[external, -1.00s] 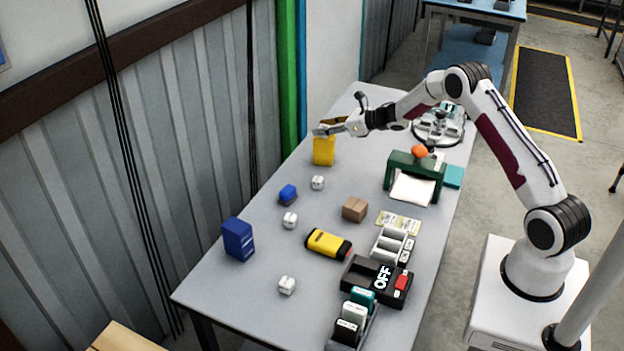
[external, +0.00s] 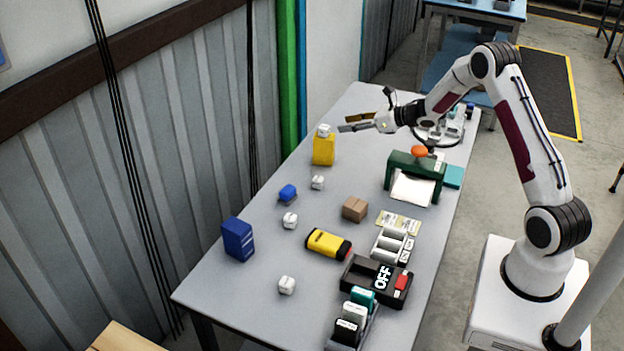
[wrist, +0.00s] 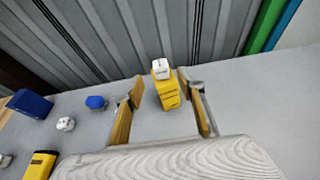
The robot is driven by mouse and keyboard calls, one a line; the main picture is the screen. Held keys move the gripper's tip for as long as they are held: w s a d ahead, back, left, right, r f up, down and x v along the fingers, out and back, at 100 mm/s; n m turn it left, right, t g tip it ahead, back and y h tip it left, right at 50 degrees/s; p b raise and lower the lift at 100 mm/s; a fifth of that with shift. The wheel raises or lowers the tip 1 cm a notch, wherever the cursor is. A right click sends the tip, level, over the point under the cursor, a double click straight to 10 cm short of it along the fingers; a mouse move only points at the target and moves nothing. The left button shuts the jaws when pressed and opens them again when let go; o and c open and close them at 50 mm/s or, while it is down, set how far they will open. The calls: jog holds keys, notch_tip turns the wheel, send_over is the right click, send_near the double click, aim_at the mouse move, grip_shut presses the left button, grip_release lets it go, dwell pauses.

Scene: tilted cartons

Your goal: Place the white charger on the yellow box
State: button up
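The yellow box (external: 323,151) stands upright near the far left edge of the table. A white charger (external: 324,131) rests on top of it; the wrist view also shows the charger (wrist: 161,68) on the yellow box (wrist: 167,94). My gripper (external: 362,121) is up and to the right of the box, apart from both. In the wrist view its two fingers (wrist: 160,102) are spread wide with nothing held between them. Other white chargers lie on the table (external: 317,182), (external: 290,220), (external: 287,285).
A blue charger-like block (external: 288,193), a tall blue box (external: 238,239), a brown carton (external: 355,209) and a yellow-black device (external: 328,243) stand on the table. A green stand (external: 414,170) is right of the box.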

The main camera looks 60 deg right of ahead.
jog(key=shift+v, duration=1.05)
jog(key=shift+r, duration=0.1)
jog(key=s+a+r+m+g+h, duration=0.2)
jog(key=s+a+r+m, duration=0.3)
jog(key=a+r+m, duration=0.4)
jog(key=s+a+r+m+g+h, duration=0.1)
jog(key=s+a+r+m+h, duration=0.1)
jog(key=s+a+r+m, duration=0.6)
jog(key=s+a+m+g+y, duration=0.2)
jog(key=s+a+m, duration=0.7)
jog(key=s, duration=0.3)
jog(key=s+a+f+m+g+y, duration=0.1)
jog(key=s+a+m+g+y, duration=0.1)
jog(key=s+a+m, duration=0.8)
jog(key=s+a, duration=0.1)
jog(key=s, duration=0.2)
jog(key=shift+s+g, duration=0.3)
jog(key=shift+g, duration=0.1)
